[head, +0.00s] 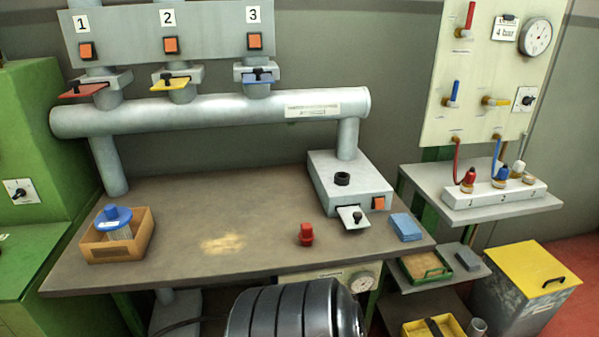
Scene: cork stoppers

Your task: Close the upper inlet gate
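Neither gripper shows in the head view. No part carries a legible "upper inlet gate" label. Three slide gates with dark knobs sit on the short pipes above the long grey pipe (210,113). The red gate plate (82,91) under sign 1 sticks out to the left. The yellow gate plate (170,85) under sign 2 also sticks out. The blue gate plate (257,77) under sign 3 shows less. Another, pale gate plate (351,215) with a black knob sticks out from the front of the grey box (340,185) on the bench.
The brown bench (200,265) holds a wooden tray (99,250) with a blue-topped container (117,221), a red knob-like piece (305,235) and blue pads (406,227). A side shelf (480,209) and valve panel (486,70) stand right. The bench middle is mostly clear.

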